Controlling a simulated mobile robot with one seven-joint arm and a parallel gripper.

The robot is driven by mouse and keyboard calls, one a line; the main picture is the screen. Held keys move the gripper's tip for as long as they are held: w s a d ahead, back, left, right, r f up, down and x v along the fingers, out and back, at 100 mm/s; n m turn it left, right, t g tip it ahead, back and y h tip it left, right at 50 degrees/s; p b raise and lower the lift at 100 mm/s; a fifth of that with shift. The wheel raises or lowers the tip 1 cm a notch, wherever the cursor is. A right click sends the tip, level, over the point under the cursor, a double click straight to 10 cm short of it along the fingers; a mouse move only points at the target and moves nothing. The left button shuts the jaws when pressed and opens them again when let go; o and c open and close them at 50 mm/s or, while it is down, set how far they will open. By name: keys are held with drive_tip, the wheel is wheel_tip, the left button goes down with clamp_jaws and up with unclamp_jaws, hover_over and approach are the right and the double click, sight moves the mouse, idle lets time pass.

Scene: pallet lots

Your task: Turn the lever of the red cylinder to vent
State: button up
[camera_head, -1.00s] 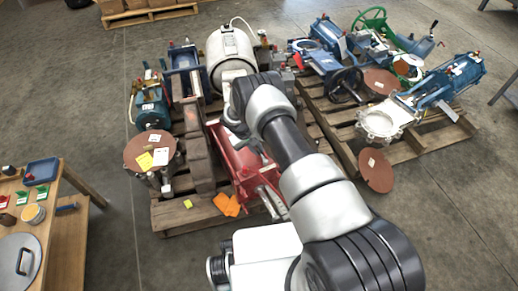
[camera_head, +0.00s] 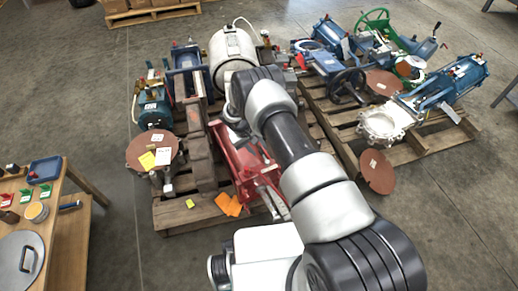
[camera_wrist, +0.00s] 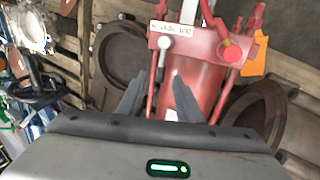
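The red cylinder (camera_head: 241,165) lies on the left pallet, partly hidden behind my arm in the head view. In the wrist view its red barrel (camera_wrist: 197,88) is below a red end block carrying a white label (camera_wrist: 171,29) with inverted lettering. A grey-tipped fitting (camera_wrist: 164,43) stands left of the barrel. My gripper (camera_wrist: 157,88) is open, its two dark fingers apart, with nothing visibly held. The fingers are short of the end block in the picture; whether they touch the cylinder, I cannot tell.
The left pallet (camera_head: 180,222) also bears a white tank (camera_head: 232,48), a blue motor (camera_head: 153,108) and brown discs. The right pallet (camera_head: 425,147) holds blue valves. A workbench (camera_head: 62,200) stands at left. Concrete floor is clear between bench and pallet.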

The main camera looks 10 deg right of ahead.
drive_tip(key=p+v, duration=0.3)
drive_tip(key=v, duration=1.2)
drive_tip(key=shift+a+r, duration=0.1)
drive_tip(key=s+d+r+m+y, duration=0.1)
drive_tip(key=s+d+r, duration=0.1)
drive_tip(key=r, duration=0.9)
drive_tip(key=s+d+r+t, duration=0.1)
drive_tip(key=s+d+r, duration=0.2)
drive_tip(key=r, duration=0.8)
drive_tip(key=s+d+r+m+y, duration=0.1)
drive_tip(key=s+d+r, duration=0.1)
drive_tip(key=r, duration=0.9)
drive_tip(key=s+d+r+m+t+y, duration=0.1)
drive_tip(key=s+d+r+t, duration=0.15)
drive_tip(key=s+r, duration=0.95)
drive_tip(key=s+d+y, duration=0.1)
drive_tip(key=s, duration=1.2)
wheel_tip(320, 180, up, 23)
drive_tip(key=p, duration=2.3)
drive_tip(key=shift+s+m+t, duration=0.3)
drive_tip(key=shift+s+t, duration=0.05)
drive_tip(key=shift+t, duration=0.1)
